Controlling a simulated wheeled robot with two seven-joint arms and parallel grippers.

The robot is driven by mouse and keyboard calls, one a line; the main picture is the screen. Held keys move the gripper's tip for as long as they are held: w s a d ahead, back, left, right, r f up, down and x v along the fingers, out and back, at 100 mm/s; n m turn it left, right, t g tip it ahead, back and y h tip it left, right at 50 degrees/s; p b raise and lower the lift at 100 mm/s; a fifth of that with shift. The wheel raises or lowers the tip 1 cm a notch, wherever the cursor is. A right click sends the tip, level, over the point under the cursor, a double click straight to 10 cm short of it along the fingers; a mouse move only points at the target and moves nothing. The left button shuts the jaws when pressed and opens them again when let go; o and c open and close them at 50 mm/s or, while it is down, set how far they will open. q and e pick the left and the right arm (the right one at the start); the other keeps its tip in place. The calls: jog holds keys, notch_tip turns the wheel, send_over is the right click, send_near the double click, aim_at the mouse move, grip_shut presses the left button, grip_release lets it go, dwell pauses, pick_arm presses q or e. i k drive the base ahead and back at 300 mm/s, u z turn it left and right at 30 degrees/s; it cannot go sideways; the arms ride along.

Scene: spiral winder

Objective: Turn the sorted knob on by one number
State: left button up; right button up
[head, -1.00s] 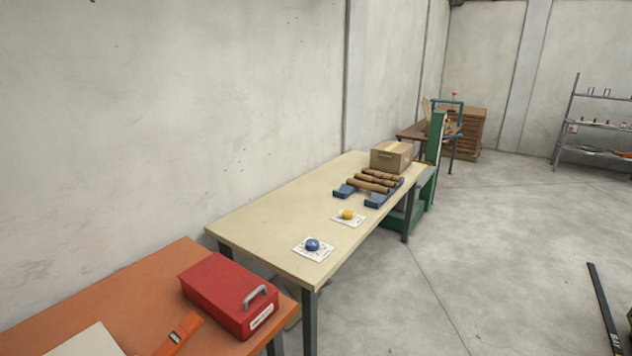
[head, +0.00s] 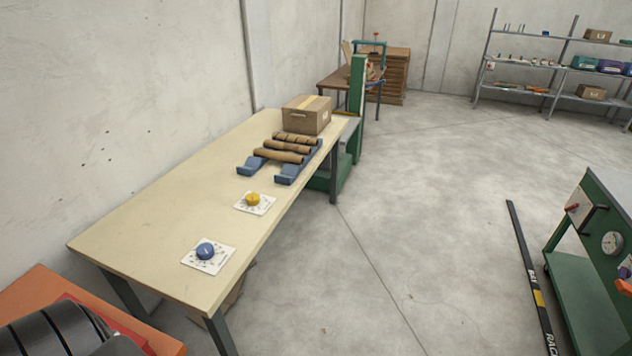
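A blue knob (head: 206,250) sits on a white dial plate (head: 196,264) near the front end of the cream table. A yellow knob (head: 253,199) sits on a second white dial plate (head: 264,207) farther back. The marks on both plates are too small to read, and I cannot tell which knob is the sorted one. A black ribbed part at the bottom left seems to be my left arm. Neither gripper shows in the head view.
The cream table (head: 150,229) stands along the wall, with a rack of brown rolls (head: 279,156) and a cardboard box (head: 307,115) behind the knobs. An orange table (head: 28,292) is at the near left. A green machine (head: 585,270) stands right.

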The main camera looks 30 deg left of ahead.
aim_at(251, 199)
jog(key=z, duration=0.15)
jog(key=i, duration=1.9)
jog(key=u, duration=0.9)
jog(key=i, duration=1.2)
jog(key=u, duration=1.45)
jog(key=i, duration=0.2)
jog(key=z, duration=0.1)
